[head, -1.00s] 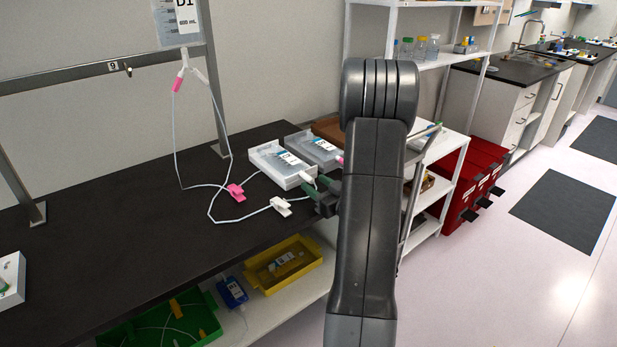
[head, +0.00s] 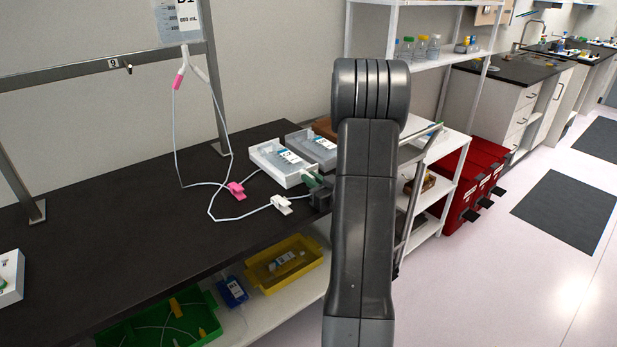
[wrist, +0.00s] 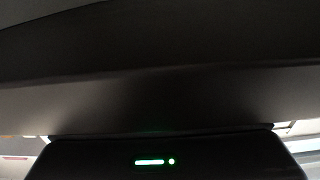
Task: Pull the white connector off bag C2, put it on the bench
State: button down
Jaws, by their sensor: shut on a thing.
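A bag with a blue and white label (head: 290,157) lies in the front white tray (head: 268,173) near the bench's right end; its lettering is too small to read, so I cannot confirm C2. My gripper (head: 312,181) is at that tray's right corner, by the bag's port end. Its greenish fingers are shut on the white connector, which they hide. A thin tube with a white clamp (head: 282,205) runs along the black bench (head: 130,225) to my gripper. I cannot tell whether connector and bag still touch. The wrist view is mostly dark and shows no object.
A second tray (head: 318,150) stands just behind. A pink clamp (head: 236,190) lies on the tubing, which hangs from bag D1 (head: 178,20) on the rack. Yellow (head: 268,282) and green (head: 130,335) bins sit on the shelf below. The bench's left middle is clear.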

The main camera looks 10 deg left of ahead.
jog(key=shift+s+d+f, duration=0.1)
jog(key=shift+s+d, duration=0.05)
jog(key=shift+d, duration=0.1)
jog(key=shift+b+v, duration=0.8)
jog(key=shift+v, duration=0.55)
jog(key=shift+s+d+b, duration=0.15)
jog(key=shift+d+b, duration=0.05)
jog(key=shift+b, duration=0.15)
jog(key=shift+f+b, duration=1.2)
jog(key=shift+b, duration=0.25)
jog(key=c, duration=1.3)
grip_release()
jog(key=shift+c, duration=0.2)
jog(key=v, duration=1.3)
jog(key=shift+s+d+b, duration=0.25)
jog(key=shift+s+b, duration=0.05)
jog(key=shift+b, duration=0.05)
